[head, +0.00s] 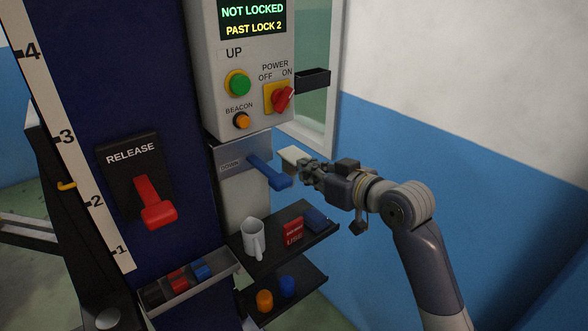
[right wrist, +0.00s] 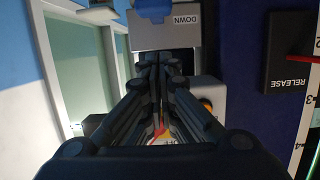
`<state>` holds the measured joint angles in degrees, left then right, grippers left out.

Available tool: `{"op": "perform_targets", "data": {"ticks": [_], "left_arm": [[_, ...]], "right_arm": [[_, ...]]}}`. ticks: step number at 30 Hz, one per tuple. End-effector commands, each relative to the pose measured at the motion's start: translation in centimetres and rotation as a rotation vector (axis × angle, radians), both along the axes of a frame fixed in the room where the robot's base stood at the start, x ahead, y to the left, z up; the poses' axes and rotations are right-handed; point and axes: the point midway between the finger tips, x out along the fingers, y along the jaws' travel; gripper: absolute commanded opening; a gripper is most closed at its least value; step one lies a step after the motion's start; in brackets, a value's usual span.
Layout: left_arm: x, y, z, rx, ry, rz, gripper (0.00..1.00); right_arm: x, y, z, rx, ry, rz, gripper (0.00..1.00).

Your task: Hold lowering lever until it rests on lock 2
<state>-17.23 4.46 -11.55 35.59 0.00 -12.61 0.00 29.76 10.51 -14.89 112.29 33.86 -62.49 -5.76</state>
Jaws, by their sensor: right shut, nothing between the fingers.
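The blue lowering lever (head: 268,172) sticks out from a grey plate marked DOWN (head: 230,165) on the control column. It also shows at the top edge of the right wrist view (right wrist: 152,10). My right gripper (head: 294,158) is shut and empty, just right of the lever; I cannot tell whether it touches it. Its closed fingers fill the middle of the wrist view (right wrist: 160,65). The display (head: 252,20) reads NOT LOCKED, PAST LOCK 2. A yellow pointer (head: 66,185) stands between 2 and 3 on the height scale (head: 75,160), nearer 2. My left gripper is out of view.
A red RELEASE lever (head: 153,203) is on the blue post. Above the blue lever are a green UP button (head: 239,84), an orange BEACON button (head: 241,121) and a red power switch (head: 283,98). Below, a black shelf (head: 270,255) holds a white mug (head: 252,240).

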Motion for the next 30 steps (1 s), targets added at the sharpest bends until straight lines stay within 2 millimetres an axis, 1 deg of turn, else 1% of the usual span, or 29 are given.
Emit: {"op": "perform_targets", "data": {"ticks": [1, 4, 13, 17, 20, 30], "left_arm": [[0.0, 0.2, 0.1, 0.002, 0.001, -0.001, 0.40], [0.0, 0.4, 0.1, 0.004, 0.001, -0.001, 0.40], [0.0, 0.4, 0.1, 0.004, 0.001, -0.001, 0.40], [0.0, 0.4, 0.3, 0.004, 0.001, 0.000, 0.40], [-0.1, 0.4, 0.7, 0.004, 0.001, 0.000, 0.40], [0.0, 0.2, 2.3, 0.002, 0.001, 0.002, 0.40]], "right_arm": [[-0.4, 0.2, 1.0, -0.004, -0.014, 0.010, 0.00], [-0.7, 0.4, 1.8, -0.005, -0.025, 0.020, 0.00], [-0.7, 0.4, 1.8, -0.005, -0.025, 0.020, 0.00], [-0.2, 0.8, 1.7, -0.003, -0.024, 0.021, 0.00], [0.7, 1.5, 1.5, -0.001, -0.023, 0.021, 0.00], [5.5, 5.0, 0.1, -0.002, -0.021, 0.021, 0.00]]}}
